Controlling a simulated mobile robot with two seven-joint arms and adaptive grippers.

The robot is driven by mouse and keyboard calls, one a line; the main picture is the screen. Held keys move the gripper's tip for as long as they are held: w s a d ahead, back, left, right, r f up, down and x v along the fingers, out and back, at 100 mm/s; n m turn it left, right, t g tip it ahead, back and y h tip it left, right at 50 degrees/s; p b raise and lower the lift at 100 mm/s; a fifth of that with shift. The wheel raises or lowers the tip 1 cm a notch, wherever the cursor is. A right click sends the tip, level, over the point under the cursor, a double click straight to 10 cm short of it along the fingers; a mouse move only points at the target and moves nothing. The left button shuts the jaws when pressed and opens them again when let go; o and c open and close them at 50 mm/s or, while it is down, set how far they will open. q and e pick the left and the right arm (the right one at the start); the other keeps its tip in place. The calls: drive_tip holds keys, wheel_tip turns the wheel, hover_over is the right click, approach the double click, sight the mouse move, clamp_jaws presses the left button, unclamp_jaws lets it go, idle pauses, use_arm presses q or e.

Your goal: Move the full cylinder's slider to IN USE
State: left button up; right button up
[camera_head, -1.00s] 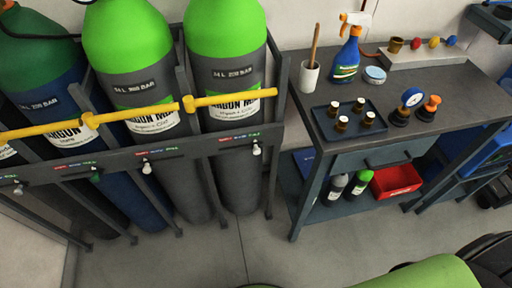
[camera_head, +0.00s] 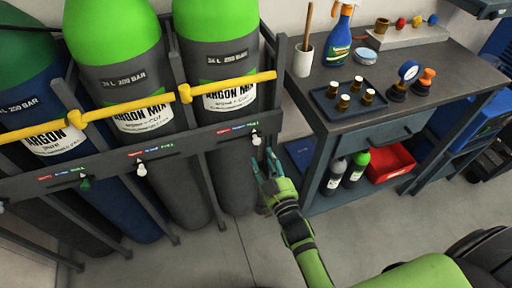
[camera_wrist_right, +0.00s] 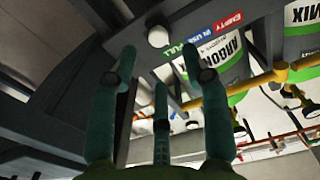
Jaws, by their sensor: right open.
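Green-topped gas cylinders stand in a dark rack. The rightmost cylinder (camera_head: 218,75) has a red, blue and green label strip, and its white slider knob (camera_head: 256,140) sits at the green FULL end. In the right wrist view, the same round knob (camera_wrist_right: 158,37) is beyond my fingers, beside the strip reading EMPTY, IN USE (camera_wrist_right: 205,38) and FULL. My right gripper (camera_head: 264,158) is open and empty, just below this knob and apart from it. It also shows in the right wrist view (camera_wrist_right: 160,68). My left gripper is not in view.
Yellow bars (camera_head: 230,86) cross the cylinders. A workbench (camera_head: 440,85) with a tray (camera_head: 322,99) and bottles stands close at right.

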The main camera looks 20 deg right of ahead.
sight(258, 142)
drive_tip(key=w, duration=0.7)
clamp_jaws()
drive_tip(key=shift+r, duration=0.1)
